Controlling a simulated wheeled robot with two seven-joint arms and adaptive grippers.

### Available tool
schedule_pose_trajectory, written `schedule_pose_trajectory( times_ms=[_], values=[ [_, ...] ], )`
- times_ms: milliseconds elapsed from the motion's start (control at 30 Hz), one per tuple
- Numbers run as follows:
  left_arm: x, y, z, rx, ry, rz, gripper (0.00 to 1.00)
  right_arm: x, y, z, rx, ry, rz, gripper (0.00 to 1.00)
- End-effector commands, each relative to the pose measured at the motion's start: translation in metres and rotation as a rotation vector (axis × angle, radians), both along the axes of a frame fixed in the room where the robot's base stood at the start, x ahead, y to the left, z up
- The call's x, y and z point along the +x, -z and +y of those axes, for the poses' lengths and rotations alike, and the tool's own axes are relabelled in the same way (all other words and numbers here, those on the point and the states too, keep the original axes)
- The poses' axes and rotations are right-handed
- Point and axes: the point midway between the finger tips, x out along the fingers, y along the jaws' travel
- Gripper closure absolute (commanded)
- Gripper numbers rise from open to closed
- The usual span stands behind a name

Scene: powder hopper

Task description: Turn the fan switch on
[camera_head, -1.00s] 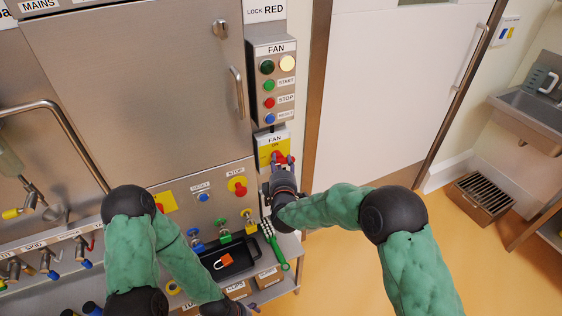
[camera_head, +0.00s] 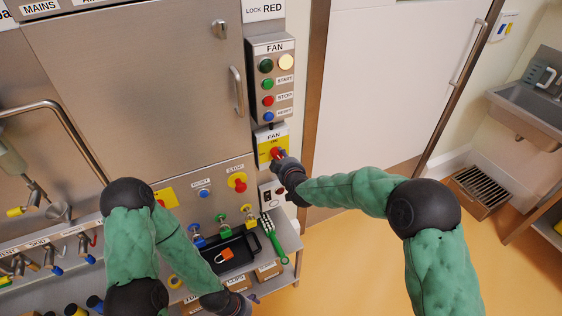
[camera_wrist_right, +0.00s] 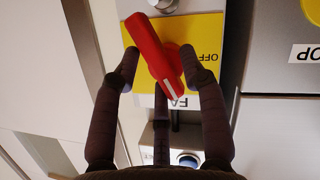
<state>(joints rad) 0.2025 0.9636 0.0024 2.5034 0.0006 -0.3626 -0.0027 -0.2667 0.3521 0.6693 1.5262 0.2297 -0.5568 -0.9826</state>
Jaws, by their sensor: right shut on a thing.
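The fan switch has a yellow plate (camera_head: 264,138) and a red handle (camera_head: 276,153), below the fan button box. In the right wrist view its red handle (camera_wrist_right: 149,45) lies slanted across the yellow plate (camera_wrist_right: 206,30). Its white-marked end points to the lower right, between the OFF lettering and the partly hidden FAN lettering. My right gripper (camera_head: 282,160) is at the switch, and its fingers (camera_wrist_right: 158,75) are shut on the handle from both sides. My left gripper (camera_head: 252,297) is low by the shelf edge, too small to tell open or shut.
The fan button box (camera_head: 271,80) stands just above the switch. A black tray (camera_head: 238,256) with an orange padlock and a green brush (camera_head: 272,238) lie on the shelf below. A white door (camera_head: 385,85) is to the right, with open floor in front.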

Motion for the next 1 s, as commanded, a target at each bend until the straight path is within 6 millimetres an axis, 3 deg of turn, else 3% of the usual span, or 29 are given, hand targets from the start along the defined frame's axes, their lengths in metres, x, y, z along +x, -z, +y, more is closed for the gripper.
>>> schedule_pose_trajectory(
  times_ms=[600,1000],
  values=[
    [0.000,0.076,0.000,0.000,0.000,0.000,0.15,0.004,0.001,-0.006,0.323,0.006,0.142,0.90],
    [0.000,0.099,0.000,0.000,0.000,0.000,0.15,0.004,0.000,-0.006,0.403,0.008,0.185,0.91]
  ],
)
